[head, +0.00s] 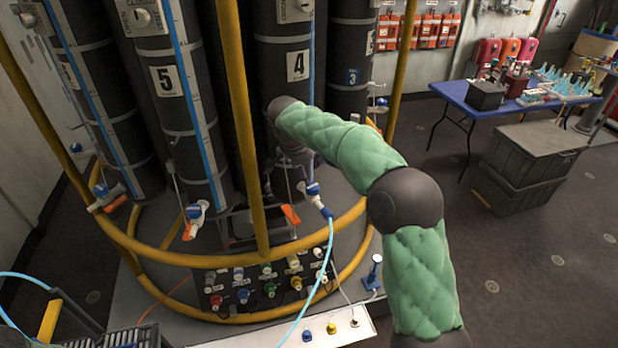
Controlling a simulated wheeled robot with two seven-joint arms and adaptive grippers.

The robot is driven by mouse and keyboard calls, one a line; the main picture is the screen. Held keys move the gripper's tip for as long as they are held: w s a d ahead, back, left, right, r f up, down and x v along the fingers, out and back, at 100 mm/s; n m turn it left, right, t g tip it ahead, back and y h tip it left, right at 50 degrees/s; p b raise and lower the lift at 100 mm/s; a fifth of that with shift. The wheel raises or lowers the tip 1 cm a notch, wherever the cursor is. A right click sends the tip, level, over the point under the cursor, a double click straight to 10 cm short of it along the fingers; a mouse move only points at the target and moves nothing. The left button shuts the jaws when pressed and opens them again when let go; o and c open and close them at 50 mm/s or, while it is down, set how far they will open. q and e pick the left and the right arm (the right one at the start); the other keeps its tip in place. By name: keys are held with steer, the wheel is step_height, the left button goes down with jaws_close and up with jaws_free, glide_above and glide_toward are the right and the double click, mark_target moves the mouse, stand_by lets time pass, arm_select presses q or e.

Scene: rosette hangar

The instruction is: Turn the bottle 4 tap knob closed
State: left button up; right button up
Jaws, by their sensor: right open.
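Bottle 4 (287,35) is a tall dark cylinder with a white "4" label, standing behind the yellow rail. At its foot is a tap with a blue knob (313,188) and a pale blue hose running down from it. My right arm, in green padding, reaches over from the lower right, its wrist in front of the bottle. My right gripper (287,186) hangs below the wrist, open, just left of the knob. Its fingers are small and dark here, and I cannot tell whether they touch the tap. My left gripper is out of view.
Yellow rails (245,120) ring the bottles. Bottle 5 (180,95) and its blue-knobbed tap (194,211) stand left. A panel of coloured connectors (262,285) is below. A blue table (455,92) and dark crates (530,150) stand right, with clear floor before them.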

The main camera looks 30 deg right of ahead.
steer(key=shift+v, duration=1.45)
